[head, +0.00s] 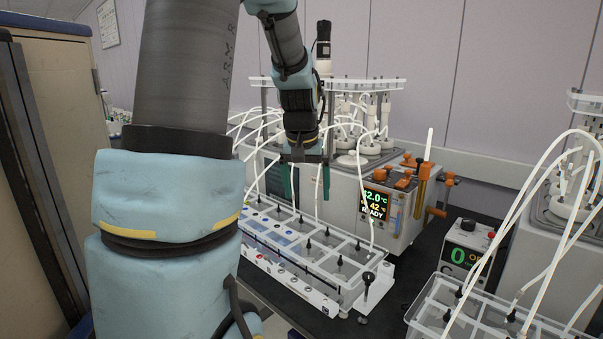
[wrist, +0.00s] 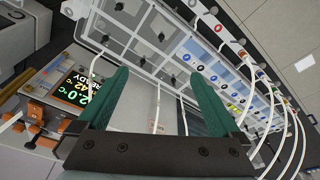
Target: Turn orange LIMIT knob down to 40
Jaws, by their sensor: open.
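The heated bath unit (head: 330,195) has a lit display (head: 375,203) reading about 42.0 °C, 42 and READY. The display also shows tilted in the wrist view (wrist: 72,90). Several orange parts sit around it: a knob-like one (head: 379,177) above the display, others to its right (head: 403,183) and a handle (head: 437,212) at the right side. The LIMIT label is not readable, so I cannot tell which is the LIMIT knob. My gripper (head: 298,188) has green fingers, open and empty, left of the display over the tray; it also shows in the wrist view (wrist: 155,75).
A clear bottle rack (head: 300,235) with white tubes stands in front of the bath. A second control box (head: 462,250) with a green 0 and another rack (head: 430,320) are at the right. White tubes hang near my gripper.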

